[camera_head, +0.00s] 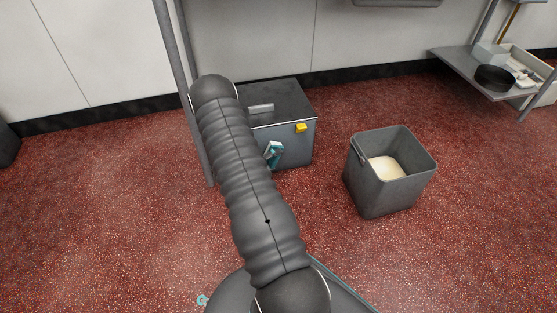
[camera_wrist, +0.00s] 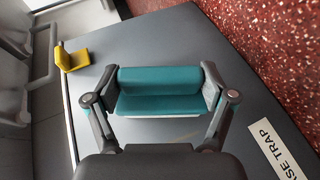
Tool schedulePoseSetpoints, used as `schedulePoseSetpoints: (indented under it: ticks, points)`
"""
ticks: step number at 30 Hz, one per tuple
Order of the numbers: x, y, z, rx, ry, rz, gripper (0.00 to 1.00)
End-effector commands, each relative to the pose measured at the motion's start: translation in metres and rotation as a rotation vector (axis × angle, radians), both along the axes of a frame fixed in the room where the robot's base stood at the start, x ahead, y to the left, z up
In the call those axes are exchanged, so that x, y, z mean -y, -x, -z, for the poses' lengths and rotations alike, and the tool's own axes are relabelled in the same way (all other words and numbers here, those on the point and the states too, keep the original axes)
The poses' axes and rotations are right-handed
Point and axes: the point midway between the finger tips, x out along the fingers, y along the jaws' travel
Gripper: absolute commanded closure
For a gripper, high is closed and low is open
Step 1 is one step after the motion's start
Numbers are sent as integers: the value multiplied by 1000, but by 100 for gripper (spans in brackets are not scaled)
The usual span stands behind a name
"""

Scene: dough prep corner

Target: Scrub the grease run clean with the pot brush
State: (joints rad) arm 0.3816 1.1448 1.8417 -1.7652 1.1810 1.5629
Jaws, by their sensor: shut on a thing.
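The pot brush (camera_wrist: 160,104) is a teal block with a pale strip along its lower edge. My gripper (camera_wrist: 161,88) is shut on it, one finger at each end. The brush is in front of the grey face of the grease trap (camera_wrist: 240,120); whether it touches cannot be told. A faint yellowish mark, perhaps the grease run (camera_wrist: 178,148), shows just below the brush, partly hidden by my gripper. In the head view the grease trap (camera_head: 298,150) stands on the floor by the wall, and the brush (camera_head: 274,149) shows small at its front beside my arm.
A yellow clip (camera_head: 302,128) sits at the trap's front top edge, also seen in the wrist view (camera_wrist: 75,57). The lid has a handle (camera_head: 261,108). An open grey bin (camera_head: 380,200) with pale contents stands to the right. A shelf (camera_head: 465,66) is at the far right. Red floor between is clear.

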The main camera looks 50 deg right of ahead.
Motion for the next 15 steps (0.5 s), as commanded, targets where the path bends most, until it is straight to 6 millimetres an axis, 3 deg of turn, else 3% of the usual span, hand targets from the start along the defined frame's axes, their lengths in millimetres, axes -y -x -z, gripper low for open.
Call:
schedulePoseSetpoints:
  ticks: [1, 15]
  points:
    - [-3, -9, -3, 9, 5, -13, 70]
    - [-22, -19, -3, 11, 5, -10, 70]
